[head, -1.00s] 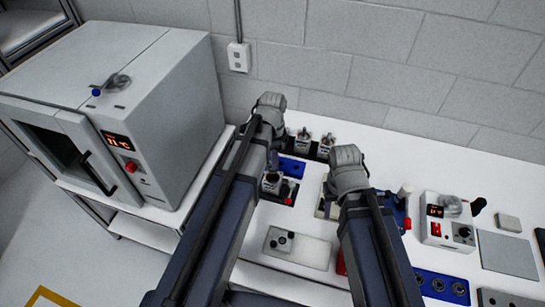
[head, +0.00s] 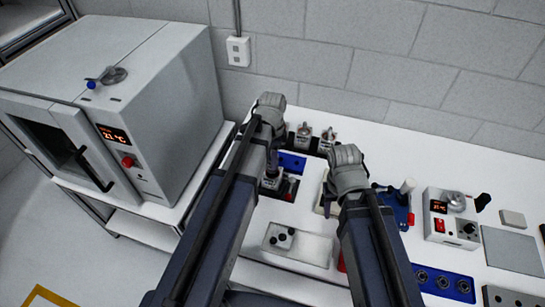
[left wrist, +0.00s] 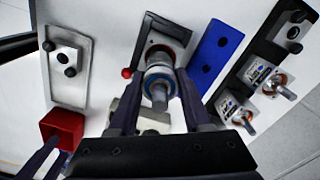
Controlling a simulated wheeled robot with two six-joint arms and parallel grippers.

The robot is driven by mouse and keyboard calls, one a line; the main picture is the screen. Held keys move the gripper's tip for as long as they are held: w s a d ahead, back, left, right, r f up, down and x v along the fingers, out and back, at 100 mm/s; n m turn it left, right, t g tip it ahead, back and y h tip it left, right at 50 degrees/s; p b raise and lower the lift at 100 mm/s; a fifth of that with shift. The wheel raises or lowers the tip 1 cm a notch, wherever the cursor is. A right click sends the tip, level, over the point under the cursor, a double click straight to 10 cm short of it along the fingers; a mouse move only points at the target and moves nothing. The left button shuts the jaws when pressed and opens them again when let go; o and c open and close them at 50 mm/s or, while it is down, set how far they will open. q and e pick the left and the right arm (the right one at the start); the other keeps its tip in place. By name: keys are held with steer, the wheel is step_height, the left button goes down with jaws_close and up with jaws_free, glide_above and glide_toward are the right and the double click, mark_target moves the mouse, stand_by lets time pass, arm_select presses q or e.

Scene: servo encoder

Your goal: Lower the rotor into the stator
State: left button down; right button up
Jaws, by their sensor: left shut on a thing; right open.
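My left gripper (left wrist: 158,103) is shut on the rotor (left wrist: 158,82), a metal cylinder with a blue ring and a thin shaft, seen between the fingers in the left wrist view. The stator (left wrist: 161,52) shows a coppery ring at the rotor's far end, in a black fixture. I cannot tell how far the rotor is inside it. In the head view, the stator (head: 271,182) lies just below my left gripper (head: 273,168), and the rotor is hidden. My right gripper (head: 326,205) is open at the right, its fingers mostly hidden by its wrist.
Two motors (left wrist: 268,82) with upright shafts stand on a black rack beside a blue block (left wrist: 217,52). A grey plate (head: 300,246) with black knobs lies in front. A red bin (left wrist: 62,128) is near the right arm. An oven (head: 165,110) stands at the left.

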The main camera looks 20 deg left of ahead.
arm_select(q)
steer(key=shift+f+b, duration=0.55)
steer(key=shift+f, duration=0.1)
steer(key=shift+f+b, duration=0.85)
steer(key=shift+f, duration=0.1)
stand_by(0.3)
steer(key=shift+f+b, duration=0.8)
steer(key=shift+b, duration=0.1)
stand_by(1.4)
steer(key=shift+f, duration=0.15)
stand_by(1.1)
steer(key=shift+f+b, duration=0.15)
steer(key=shift+b, duration=0.15)
steer(key=shift+r, duration=0.2)
